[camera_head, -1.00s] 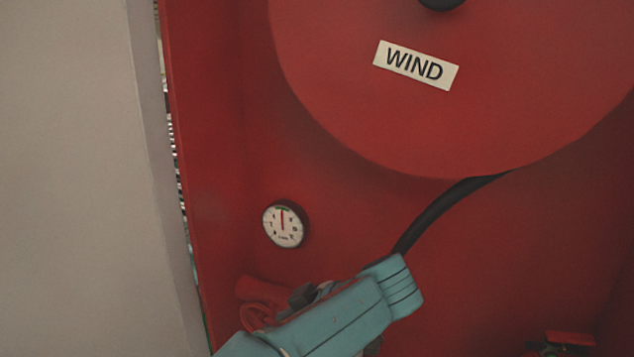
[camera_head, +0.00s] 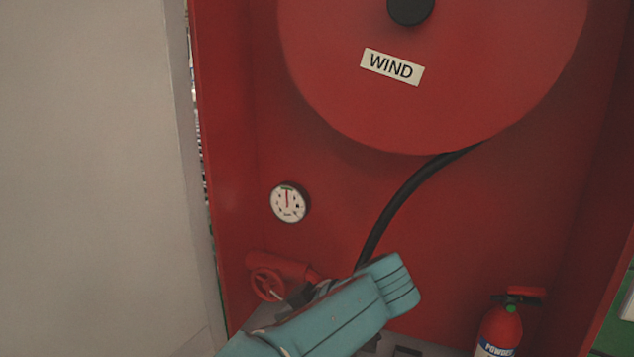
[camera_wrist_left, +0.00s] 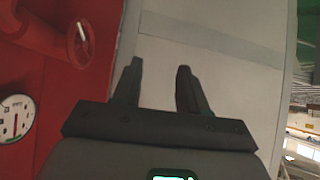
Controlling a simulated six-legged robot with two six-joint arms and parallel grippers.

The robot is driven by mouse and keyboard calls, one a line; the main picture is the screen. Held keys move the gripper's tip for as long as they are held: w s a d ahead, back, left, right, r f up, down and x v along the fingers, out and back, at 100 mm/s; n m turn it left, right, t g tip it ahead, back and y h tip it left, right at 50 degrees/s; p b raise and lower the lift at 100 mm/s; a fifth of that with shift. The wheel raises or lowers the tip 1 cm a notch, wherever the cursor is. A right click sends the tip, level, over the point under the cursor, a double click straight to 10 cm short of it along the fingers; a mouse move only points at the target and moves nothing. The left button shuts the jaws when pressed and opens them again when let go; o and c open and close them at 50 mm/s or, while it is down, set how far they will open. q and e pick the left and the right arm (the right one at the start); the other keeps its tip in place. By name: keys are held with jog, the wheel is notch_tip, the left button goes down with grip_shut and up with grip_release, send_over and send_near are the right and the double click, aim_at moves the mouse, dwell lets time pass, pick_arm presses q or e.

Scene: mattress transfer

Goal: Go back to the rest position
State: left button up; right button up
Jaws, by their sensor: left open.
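My left arm shows as a teal link at the bottom middle of the head view. My left gripper (camera_wrist_left: 157,88) shows in the left wrist view with its two dark fingers apart and nothing between them. Behind the fingers is a pale grey panel (camera_wrist_left: 200,72). In the head view the gripper's fingers are mostly hidden behind the teal link. A red valve wheel (camera_head: 267,284) is just left of the link; it also shows in the left wrist view (camera_wrist_left: 80,42), apart from the fingers. My right gripper is not in view.
A red cabinet (camera_head: 440,230) holds a hose reel (camera_head: 440,90) marked WIND, a black hose (camera_head: 398,200) and a gauge (camera_head: 289,203). A fire extinguisher (camera_head: 499,330) stands at lower right. A pale panel (camera_head: 90,180) fills the left side.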

pick_arm(q)
jog(key=w+a+f+n+g, duration=0.15)
jog(key=a+f+g, duration=0.25)
jog(key=a+f, duration=0.5)
jog(key=s+a+f+m+g+h+p, duration=0.1)
jog(key=s+a+f+g, duration=0.1)
jog(key=s+a+f, duration=0.45)
jog(key=s+a+f+m+g+h+p, duration=0.1)
jog(key=a+f+m+g, duration=0.15)
jog(key=f, duration=0.65)
jog(key=s+d+f+m+g+h, duration=0.15)
jog(key=s+f+h, duration=0.25)
jog(key=s+f, duration=0.55)
jog(key=s+d+f+m+t+h, duration=0.1)
jog(key=s+d+f+m+h, duration=0.15)
jog(key=s+d+h, duration=0.35)
jog(key=s+d+f+m+t+h, duration=0.1)
jog(key=s+d+f, duration=0.25)
jog(key=s, duration=0.35)
jog(key=w+m+t, duration=0.2)
jog(key=m+t, duration=0.1)
jog(key=w+m+t, duration=0.1)
jog(key=w, duration=0.1)
jog(key=shift+w+d+f, duration=0.1)
jog(key=shift+d+f, duration=0.05)
jog(key=shift+d, duration=0.1)
